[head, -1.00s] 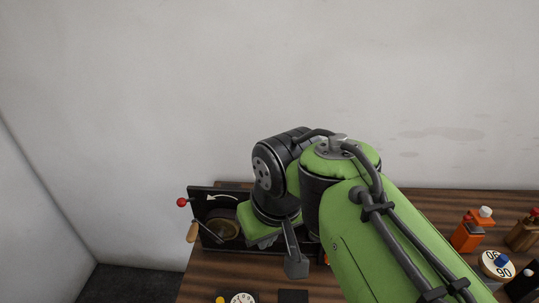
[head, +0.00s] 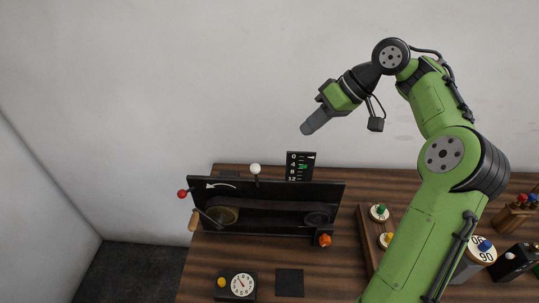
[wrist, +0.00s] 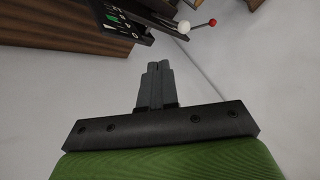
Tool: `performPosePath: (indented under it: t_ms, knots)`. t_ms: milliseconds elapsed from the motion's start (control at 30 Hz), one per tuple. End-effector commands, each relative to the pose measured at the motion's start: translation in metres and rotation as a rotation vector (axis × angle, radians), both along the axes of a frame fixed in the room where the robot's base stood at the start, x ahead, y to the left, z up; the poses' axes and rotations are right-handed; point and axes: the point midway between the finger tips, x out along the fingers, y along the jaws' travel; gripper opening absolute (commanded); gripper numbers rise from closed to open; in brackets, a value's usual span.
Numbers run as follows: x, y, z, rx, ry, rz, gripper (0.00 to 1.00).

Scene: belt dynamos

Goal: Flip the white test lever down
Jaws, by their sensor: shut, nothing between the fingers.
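The white test lever shows as a white ball (head: 255,169) on a short stem at the top edge of the black dynamo panel (head: 325,193), and the ball stands up above the panel. It also shows in the wrist view as a white ball (wrist: 184,27). My gripper (head: 308,130) is shut and empty, raised in the air above and to the right of the lever, apart from it. In the wrist view the closed fingers of my gripper (wrist: 156,68) point toward the wall.
A red-knobbed lever (head: 182,194) and wooden crank handle (head: 193,221) stick out at the panel's left. A scale board (head: 301,166) stands behind it. An orange knob (head: 325,240) is at its lower right. A dial box (head: 237,285) and wooden tray (head: 368,244) are nearer.

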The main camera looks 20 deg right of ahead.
Motion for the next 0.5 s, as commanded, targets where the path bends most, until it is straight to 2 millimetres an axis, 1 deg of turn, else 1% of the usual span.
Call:
performPosePath:
  t_ms: [133,267,500]
  knots:
    - [0.001,0.004,-0.005,-0.001,0.003,0.003,0.0]
    - [0.005,0.013,-0.017,-0.003,0.007,0.003,0.0]
    - [0.017,0.04,-0.055,0.001,0.007,0.005,0.0]
